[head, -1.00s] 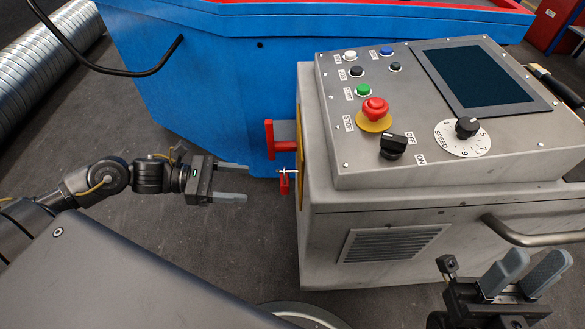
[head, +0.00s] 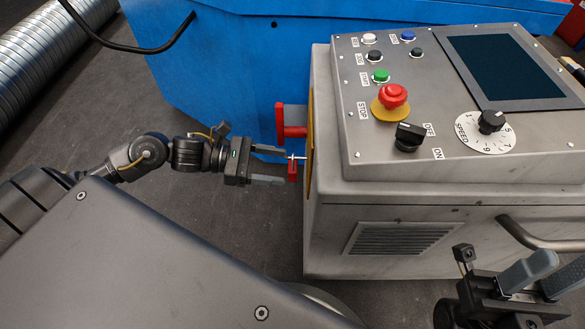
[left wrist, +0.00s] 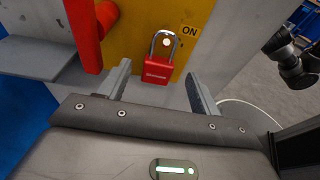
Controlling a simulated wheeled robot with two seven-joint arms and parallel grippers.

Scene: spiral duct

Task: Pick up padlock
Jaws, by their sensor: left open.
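The padlock (left wrist: 157,70) has a red body and a silver shackle. In the left wrist view it hangs upright in front of a yellow panel (left wrist: 193,15), beside a red handle (left wrist: 88,35). In the head view the padlock (head: 292,171) shows small on the left side of the grey console (head: 430,205). My left gripper (head: 285,166) is open, its fingertips close to the padlock. In the left wrist view the padlock lies beyond and between the two fingers (left wrist: 160,88), not gripped. My right gripper (head: 530,275) is at the lower right, its fingers apart and empty.
The console top carries a red stop button (head: 393,95), a black switch (head: 408,136) and a dark screen (head: 506,66). A blue machine body (head: 225,75) stands behind my left gripper. A metal spiral duct (head: 50,55) lies at the far left. The floor below the left gripper is clear.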

